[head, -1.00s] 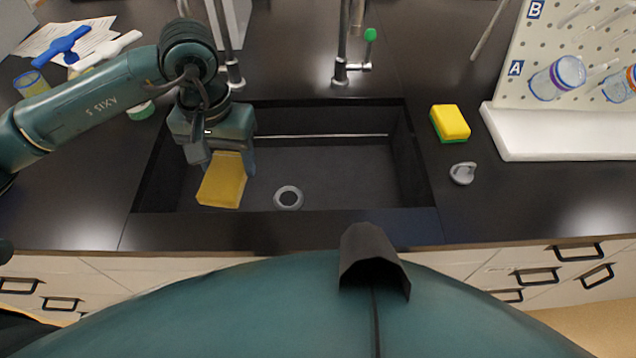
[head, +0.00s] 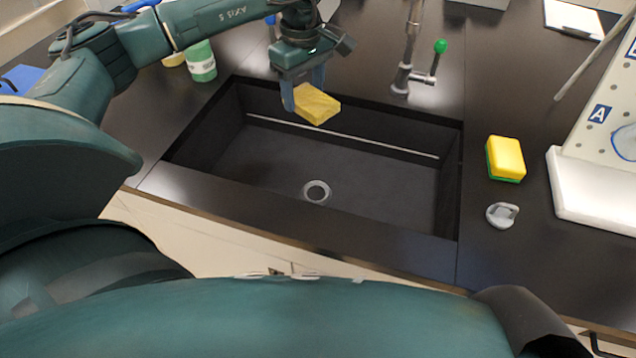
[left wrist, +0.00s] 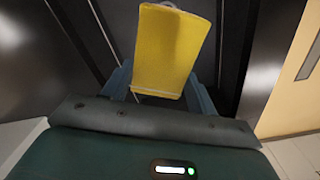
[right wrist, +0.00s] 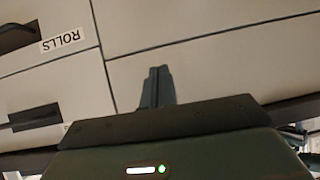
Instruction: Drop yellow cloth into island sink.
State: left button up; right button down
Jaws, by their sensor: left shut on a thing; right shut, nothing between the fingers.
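The yellow cloth (head: 317,104) is a folded block held in my left gripper (head: 308,92), over the back part of the dark island sink (head: 265,160). In the left wrist view the cloth (left wrist: 170,50) sits between the two fingers (left wrist: 160,88), which are shut on it. The sink is a black rectangular basin with a round drain (head: 316,192) and appears empty. My right gripper (right wrist: 157,85) is shut and empty in front of pale drawer fronts; the head view does not show it.
A yellow and green sponge (head: 506,158) and a grey round-based item (head: 502,215) lie right of the sink. A tap with a green knob (head: 404,75) stands behind it. A white-based pegboard rack (head: 590,190) is at the right. A green-labelled bottle (head: 201,62) stands at the left.

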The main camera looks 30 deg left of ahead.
pick_arm(q)
jog(key=shift+f+b, duration=0.4)
jog(key=shift+f, duration=0.25)
notch_tip(320, 180, down, 5)
jog(key=b, duration=0.3)
jog(key=shift+r, duration=0.2)
pick_arm(e)
jog(key=shift+w+a+f+y, duration=0.15)
jog(key=shift+a+f+y, duration=0.25)
jog(key=shift+a+f, duration=0.15)
jog(key=shift+r, duration=0.1)
pick_arm(q)
jog(key=o, duration=1.1)
pick_arm(e)
jog(key=shift+w, duration=0.1)
